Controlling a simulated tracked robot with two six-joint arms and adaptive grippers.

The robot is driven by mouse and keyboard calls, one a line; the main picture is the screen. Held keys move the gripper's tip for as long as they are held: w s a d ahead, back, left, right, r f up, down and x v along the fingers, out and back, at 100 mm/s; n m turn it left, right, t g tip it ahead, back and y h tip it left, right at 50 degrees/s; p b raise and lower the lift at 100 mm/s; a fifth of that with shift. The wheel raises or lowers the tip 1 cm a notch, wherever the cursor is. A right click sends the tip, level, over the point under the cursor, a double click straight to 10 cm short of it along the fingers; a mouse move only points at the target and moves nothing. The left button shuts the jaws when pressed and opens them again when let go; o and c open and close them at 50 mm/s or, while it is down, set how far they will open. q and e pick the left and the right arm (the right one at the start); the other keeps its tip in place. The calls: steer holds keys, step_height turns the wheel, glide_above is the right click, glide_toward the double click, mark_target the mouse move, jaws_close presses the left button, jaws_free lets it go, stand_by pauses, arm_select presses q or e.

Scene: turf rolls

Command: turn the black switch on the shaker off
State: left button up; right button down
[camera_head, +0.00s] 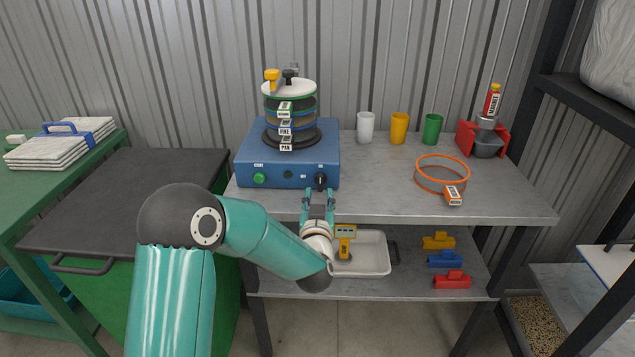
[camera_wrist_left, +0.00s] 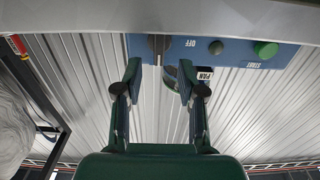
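The shaker (camera_head: 262,172) is a blue box on the grey bench, carrying a stack of sieves (camera_head: 290,108). The black switch (camera_head: 320,180) is at the right of its front face, and a green button (camera_head: 259,179) is at the left. My left gripper (camera_head: 319,194) is open just in front of and below the switch, fingers toward the shaker. The left wrist view is upside down. There the switch (camera_wrist_left: 158,46) lies between the fingertip lines (camera_wrist_left: 160,70), beside an OFF label (camera_wrist_left: 190,43). The gap to it and its setting are hard to tell. My right gripper is out of view.
White, yellow and green cups (camera_head: 399,128) stand behind on the bench. An orange ring (camera_head: 424,176) with a tag lies right of the shaker. A white tray (camera_head: 373,266) and coloured blocks (camera_head: 444,260) are on the lower shelf. The bench's front edge is below my gripper.

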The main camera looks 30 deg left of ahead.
mark_target(320, 184)
arm_select(q)
steer(key=shift+p+x, duration=0.3)
steer(key=shift+x, duration=2.35)
